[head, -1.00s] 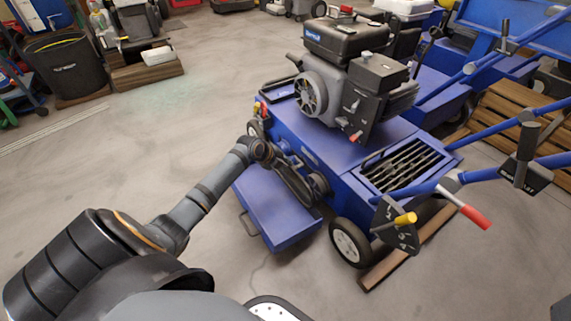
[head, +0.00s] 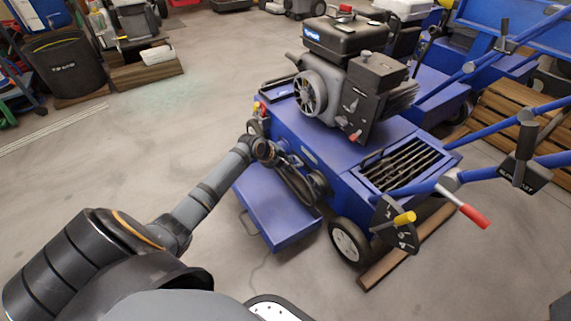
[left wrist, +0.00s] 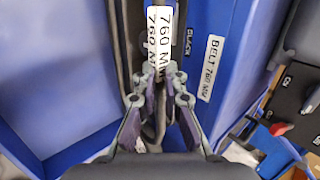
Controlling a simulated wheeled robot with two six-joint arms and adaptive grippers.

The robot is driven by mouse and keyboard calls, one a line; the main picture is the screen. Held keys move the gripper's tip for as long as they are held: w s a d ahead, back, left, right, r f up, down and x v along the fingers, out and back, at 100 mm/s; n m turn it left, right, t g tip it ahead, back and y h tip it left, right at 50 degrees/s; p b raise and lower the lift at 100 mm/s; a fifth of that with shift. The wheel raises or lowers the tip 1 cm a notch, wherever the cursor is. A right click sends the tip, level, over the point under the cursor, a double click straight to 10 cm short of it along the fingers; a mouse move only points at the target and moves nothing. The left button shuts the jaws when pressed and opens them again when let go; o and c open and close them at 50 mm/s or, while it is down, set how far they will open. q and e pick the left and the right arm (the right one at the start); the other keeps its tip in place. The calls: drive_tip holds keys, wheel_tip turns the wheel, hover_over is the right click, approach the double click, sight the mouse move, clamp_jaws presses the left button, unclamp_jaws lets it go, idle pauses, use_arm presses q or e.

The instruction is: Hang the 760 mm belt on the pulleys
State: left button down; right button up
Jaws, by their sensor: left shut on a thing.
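My left gripper (head: 272,154) is at the near side of the blue aerator (head: 335,165), above its open blue flap (head: 275,215). In the left wrist view its fingers (left wrist: 161,88) are shut on a dark belt (left wrist: 147,128), which carries a white 760 MM tag (left wrist: 160,35). In the head view the belt (head: 297,190) hangs as a loop from the gripper down toward a dark round pulley (head: 317,184). I cannot tell whether the belt is around the pulley or beside it. My right gripper is not in view.
A label reading BELT 760 MM (left wrist: 212,68) is on the blue panel. The engine (head: 350,75) stands on top of the machine. A wheel (head: 350,243) and a red-tipped lever (head: 470,213) are at the right. The floor (head: 130,150) at left is open.

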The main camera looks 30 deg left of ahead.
use_arm(q)
drive_tip(key=shift+w+d+b, duration=0.35)
drive_tip(key=shift+w+b, duration=0.15)
drive_tip(key=shift+w, duration=0.35)
drive_tip(key=shift+w+d+b, duration=0.35)
drive_tip(key=shift+w+b, duration=0.15)
drive_tip(key=shift+w, duration=0.3)
drive_tip(key=shift+w+d+b, duration=0.35)
drive_tip(key=shift+w+b, duration=0.15)
drive_tip(key=shift+w, duration=0.35)
drive_tip(key=shift+f, duration=0.35)
idle(0.3)
drive_tip(key=c, duration=1.4)
unclamp_jaws()
drive_tip(key=shift+o, duration=0.2)
drive_tip(key=v, duration=1.2)
